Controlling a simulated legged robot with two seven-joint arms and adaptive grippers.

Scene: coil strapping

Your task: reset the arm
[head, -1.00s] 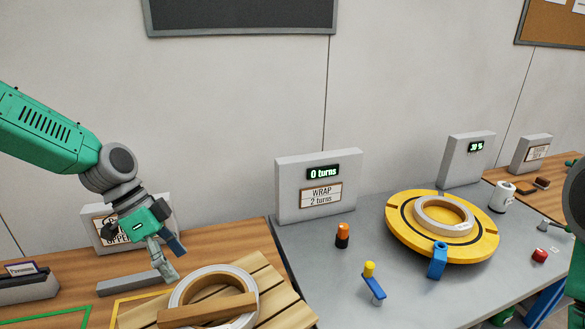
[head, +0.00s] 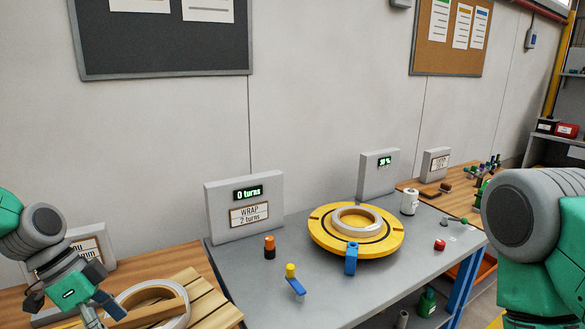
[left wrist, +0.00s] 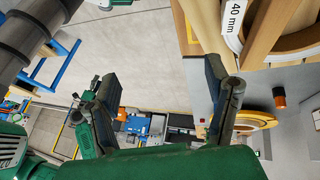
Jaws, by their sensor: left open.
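My left gripper (head: 98,308) is at the lower left of the head view, just left of a white-rimmed coil (head: 180,318) on a wooden pallet (head: 212,300). In the left wrist view the two fingers of the left gripper (left wrist: 163,85) stand wide apart with nothing between them. The coil also shows at the top right of that view (left wrist: 262,45), beside the right finger, with a "40 mm" label. My right arm fills the right edge of the head view; its gripper is out of frame.
A grey table holds a yellow turntable (head: 322,238) with a pale ring (head: 340,222) on it. A "0 turns" display (head: 222,215), an orange-black cylinder (head: 269,247), a blue-yellow lever (head: 294,284) and a red button (head: 440,244) stand around it.

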